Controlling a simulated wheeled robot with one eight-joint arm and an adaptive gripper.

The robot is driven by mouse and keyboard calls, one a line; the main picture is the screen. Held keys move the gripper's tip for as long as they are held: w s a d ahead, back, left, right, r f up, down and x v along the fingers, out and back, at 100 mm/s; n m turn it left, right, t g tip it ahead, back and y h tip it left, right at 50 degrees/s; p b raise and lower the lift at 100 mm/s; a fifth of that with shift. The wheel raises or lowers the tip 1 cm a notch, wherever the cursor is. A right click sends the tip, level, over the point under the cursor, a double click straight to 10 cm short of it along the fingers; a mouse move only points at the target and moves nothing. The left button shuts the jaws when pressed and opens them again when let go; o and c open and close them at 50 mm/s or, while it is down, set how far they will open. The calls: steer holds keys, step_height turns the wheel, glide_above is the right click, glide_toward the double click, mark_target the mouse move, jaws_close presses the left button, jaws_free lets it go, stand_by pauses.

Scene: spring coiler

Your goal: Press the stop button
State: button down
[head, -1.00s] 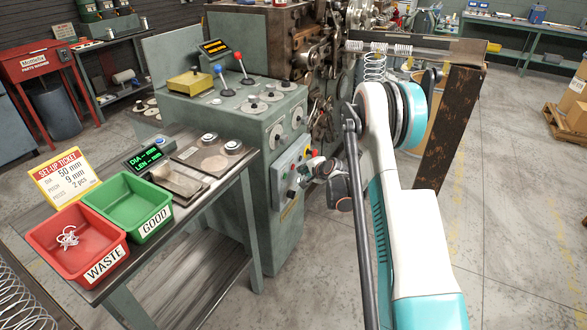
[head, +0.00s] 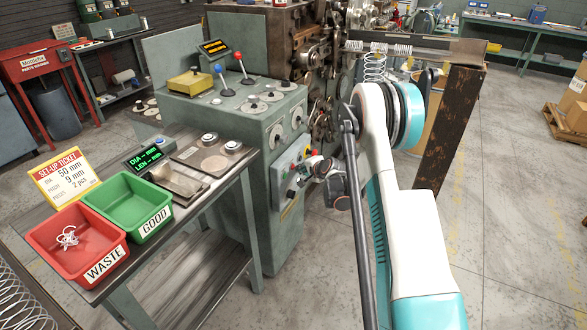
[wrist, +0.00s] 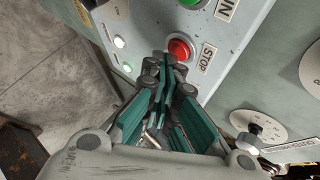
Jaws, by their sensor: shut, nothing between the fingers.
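The red stop button (wrist: 179,48) sits in a pale ring on the grey control panel (wrist: 222,35) in the wrist view, with a STOP label beside it. My gripper (wrist: 165,70) is shut and empty. Its fingertips are right at the button's lower edge in that view; I cannot tell whether they touch it. In the head view my gripper (head: 312,165) is at the front panel of the green machine (head: 232,150), and it hides the red button there.
A green RUN button (wrist: 194,2) is just above the stop button. Lit white and green lamps (wrist: 119,42) are to its left. A bench with a red WASTE bin (head: 60,262) and a green GOOD bin (head: 120,190) stands left of the machine.

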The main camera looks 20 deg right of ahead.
steer(key=shift+w+a, duration=0.25)
steer(key=shift+w, duration=0.05)
stand_by(0.7)
stand_by(0.3)
steer(key=shift+s+d, duration=0.45)
steer(key=shift+s, duration=0.2)
steer(key=shift+s+d, duration=0.1)
steer(key=s+d, duration=0.1)
steer(key=s, duration=0.1)
steer(key=s+d, duration=0.1)
steer(key=d, duration=0.1)
steer(key=shift+s, duration=0.35)
stand_by(0.6)
